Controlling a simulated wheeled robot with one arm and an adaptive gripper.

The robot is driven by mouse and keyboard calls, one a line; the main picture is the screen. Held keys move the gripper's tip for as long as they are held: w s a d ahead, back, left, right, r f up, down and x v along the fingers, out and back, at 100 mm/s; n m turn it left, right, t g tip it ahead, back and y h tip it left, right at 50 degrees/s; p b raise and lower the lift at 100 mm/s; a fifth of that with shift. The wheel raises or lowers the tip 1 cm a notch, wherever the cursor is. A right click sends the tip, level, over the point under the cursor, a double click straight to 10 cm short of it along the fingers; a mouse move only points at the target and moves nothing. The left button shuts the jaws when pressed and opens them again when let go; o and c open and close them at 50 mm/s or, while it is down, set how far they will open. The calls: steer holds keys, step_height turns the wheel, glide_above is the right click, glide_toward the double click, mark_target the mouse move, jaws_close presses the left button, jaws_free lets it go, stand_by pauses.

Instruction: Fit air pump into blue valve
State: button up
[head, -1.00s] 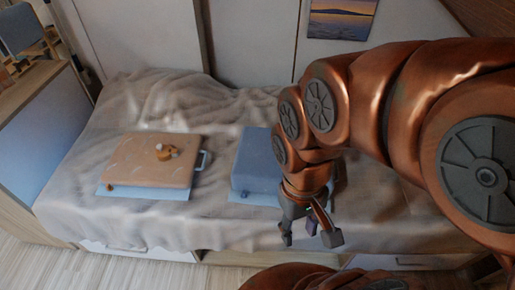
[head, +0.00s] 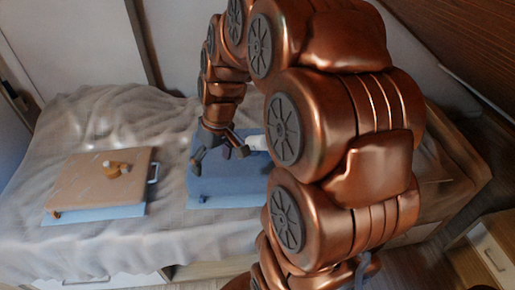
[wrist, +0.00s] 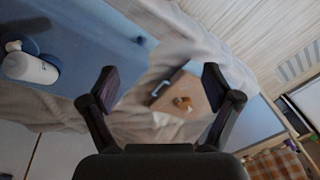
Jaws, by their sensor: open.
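A white cylinder with a dark blue end, seemingly the air pump (wrist: 30,68), lies on the blue pad (wrist: 88,58) in the wrist view. In the head view the pump (head: 256,142) shows partly behind my arm. A small dark blue knob, seemingly the blue valve (head: 196,198), is at the front-left corner of the blue pad (head: 228,192); it also shows in the wrist view (wrist: 140,41). My gripper (head: 220,153) is open and empty over the far part of the pad, left of the pump. Its spread fingers (wrist: 161,87) also show in the wrist view, apart from pump and valve.
A tan case (head: 100,179) with a handle and a small orange-and-white object (head: 116,168) lies to the left on the grey blanket (head: 60,120). An orange knob (head: 55,215) is at its front corner. Drawers (head: 495,258) stand at the far right.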

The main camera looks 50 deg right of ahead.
mark_target(265, 137)
steer(key=w+d+f+t+b, duration=0.1)
steer(key=d+f, duration=0.3)
steer(key=d, duration=0.5)
steer(key=w+d+f+m+t+h+b, duration=0.1)
steer(key=w+d+f+b, duration=0.1)
steer(key=d, duration=0.7)
steer(key=w+d+f+t+b, duration=0.1)
steer(key=w+d+f, duration=0.2)
steer(key=d, duration=0.6)
step_height(265, 137, down, 3)
steer(key=shift+r+h, duration=0.2)
steer(key=shift+h, duration=0.2)
steer(key=shift+d+f, duration=0.1)
steer(key=shift+f, duration=0.15)
steer(key=shift+w+p+x, duration=0.2)
steer(key=shift+w+x, duration=0.05)
steer(key=shift+x, duration=1.55)
steer(key=shift+w+p+x, duration=0.2)
steer(key=shift+w+x, duration=0.05)
steer(key=shift+x, duration=1.55)
steer(key=shift+r, duration=0.2)
steer(key=c, duration=1.4)
steer(key=shift+c, duration=0.2)
steer(key=shift+r, duration=0.15)
